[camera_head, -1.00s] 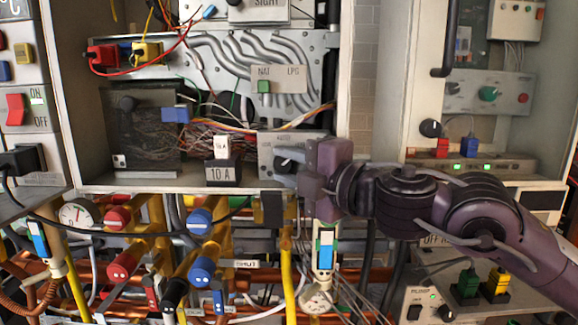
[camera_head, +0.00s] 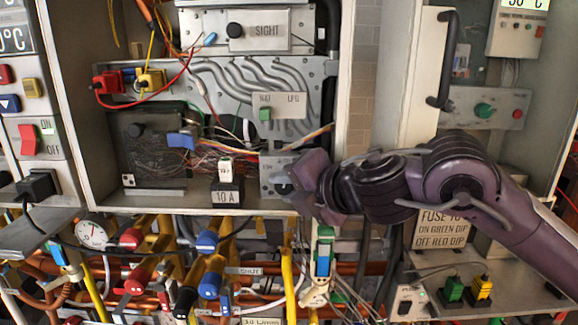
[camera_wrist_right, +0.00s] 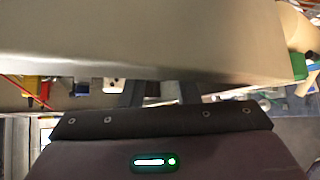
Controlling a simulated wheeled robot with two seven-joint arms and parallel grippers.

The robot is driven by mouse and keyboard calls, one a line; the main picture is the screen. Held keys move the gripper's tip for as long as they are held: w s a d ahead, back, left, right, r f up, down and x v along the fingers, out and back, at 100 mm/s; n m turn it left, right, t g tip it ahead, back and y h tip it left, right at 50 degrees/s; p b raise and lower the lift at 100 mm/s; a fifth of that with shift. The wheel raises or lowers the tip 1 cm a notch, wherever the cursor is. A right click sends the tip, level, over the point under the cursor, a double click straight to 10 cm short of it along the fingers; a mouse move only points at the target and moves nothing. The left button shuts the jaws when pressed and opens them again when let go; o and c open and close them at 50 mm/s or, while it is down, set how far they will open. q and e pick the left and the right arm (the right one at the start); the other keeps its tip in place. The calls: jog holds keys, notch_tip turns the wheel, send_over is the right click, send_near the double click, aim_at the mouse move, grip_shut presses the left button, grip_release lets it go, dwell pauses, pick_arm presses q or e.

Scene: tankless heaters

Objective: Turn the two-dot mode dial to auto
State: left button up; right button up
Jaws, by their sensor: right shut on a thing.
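A small grey plate (camera_head: 268,172) is at the lower right of the open heater cabinet. The dial on it is mostly hidden by my right gripper (camera_head: 287,182), whose fingers are shut on it. The dial's dots, pointer and mode labels cannot be made out. In the right wrist view the fingers (camera_wrist_right: 152,95) reach under a pale cabinet edge, and their tips and the dial are hidden. My left gripper is not in view.
A black box marked 10 A (camera_head: 226,196) stands just left of the grey plate. The cabinet's bottom lip (camera_head: 180,203) runs below. Pipes with red and blue valve handles (camera_head: 208,240) crowd underneath. A white door with a black handle (camera_head: 440,60) is to the right.

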jog(key=shift+a+r+n+h+p, duration=0.1)
jog(key=shift+r+n+h+p, duration=0.15)
jog(key=shift+n+h+p, duration=0.55)
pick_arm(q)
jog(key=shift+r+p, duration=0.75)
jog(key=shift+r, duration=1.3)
pick_arm(e)
jog(key=shift+f+g+h, duration=0.15)
jog(key=shift+g+h, duration=0.15)
jog(key=shift+f, duration=0.1)
jog(key=o, duration=0.7)
